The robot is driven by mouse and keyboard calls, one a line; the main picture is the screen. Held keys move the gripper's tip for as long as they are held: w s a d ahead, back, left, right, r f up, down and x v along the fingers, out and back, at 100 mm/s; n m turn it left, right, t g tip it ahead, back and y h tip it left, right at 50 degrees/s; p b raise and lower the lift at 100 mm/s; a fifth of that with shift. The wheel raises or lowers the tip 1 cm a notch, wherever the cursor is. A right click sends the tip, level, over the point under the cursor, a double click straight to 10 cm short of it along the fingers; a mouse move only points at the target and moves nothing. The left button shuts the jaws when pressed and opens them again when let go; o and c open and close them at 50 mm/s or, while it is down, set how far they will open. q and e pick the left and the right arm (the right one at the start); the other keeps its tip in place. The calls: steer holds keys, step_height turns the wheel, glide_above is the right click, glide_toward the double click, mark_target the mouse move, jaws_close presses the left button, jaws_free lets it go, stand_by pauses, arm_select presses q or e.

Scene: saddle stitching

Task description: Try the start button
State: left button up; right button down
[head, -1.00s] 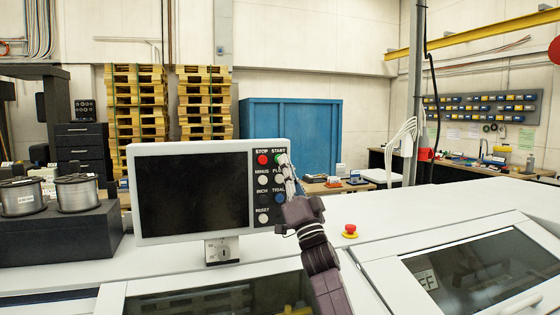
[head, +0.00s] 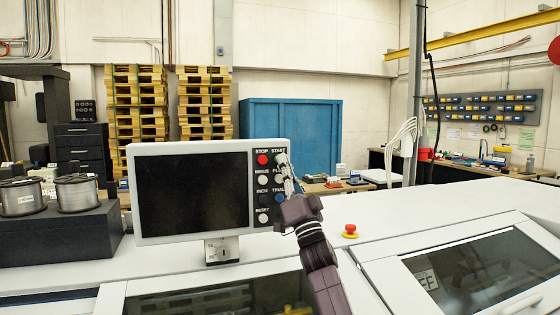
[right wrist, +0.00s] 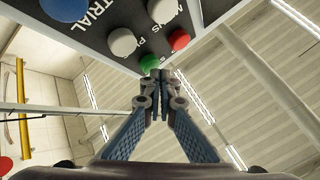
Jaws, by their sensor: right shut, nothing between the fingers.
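The control panel (head: 194,240) stands on the white machine, with a dark screen (head: 192,192) and a strip of labelled buttons on its right. The green start button (right wrist: 149,63) shows in the right wrist view; in the head view it sits under the START label, partly behind my fingers. My right gripper (head: 285,163) is shut and empty. Its fingertips (right wrist: 154,80) are close to the green button; I cannot tell whether they touch it. My left gripper is not in view.
The red stop button (head: 263,160) is left of the start button. The blue trial button (right wrist: 67,8) and white buttons are close by. A red emergency knob (head: 350,230) stands on the machine top at right. Wire spools (head: 78,193) stand at left.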

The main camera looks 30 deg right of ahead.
steer(key=shift+w+d, duration=0.1)
steer(key=shift+w, duration=0.35)
stand_by(0.3)
steer(key=shift+s, duration=0.15)
steer(key=shift+s+a, duration=0.25)
steer(key=shift+s, duration=0.5)
steer(key=shift+p, duration=0.3)
steer(key=s, duration=0.2)
steer(key=s+a+p, duration=0.1)
steer(key=s, duration=0.1)
steer(key=shift+s+a, duration=0.1)
steer(key=shift+s, duration=0.3)
stand_by(0.5)
